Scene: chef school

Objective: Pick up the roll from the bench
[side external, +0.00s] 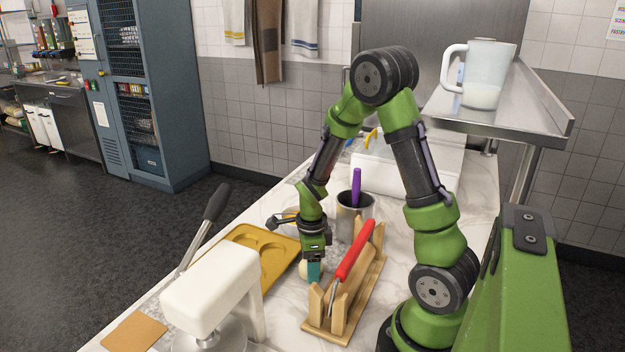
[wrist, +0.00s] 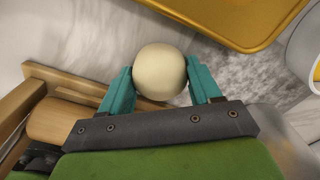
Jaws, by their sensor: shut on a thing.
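The roll (wrist: 160,72) is a round, pale cream ball. In the wrist view it sits between the two teal fingers of my gripper (wrist: 160,85), with a finger against each side. In the side view the roll (side external: 304,270) shows only in part beside the teal fingertips, low over the marble bench (side external: 290,312). My gripper (side external: 313,272) points down there, just behind the wooden rack. Whether the roll touches the bench or is slightly above it, I cannot tell.
A wooden rack (side external: 322,322) with a red-handled tool (side external: 356,250) stands close in front of my gripper. A yellow moulded tray (side external: 246,236) lies to the left. A metal pot (side external: 350,222) with a purple handle is behind. A white press-like appliance (side external: 212,290) stands front left.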

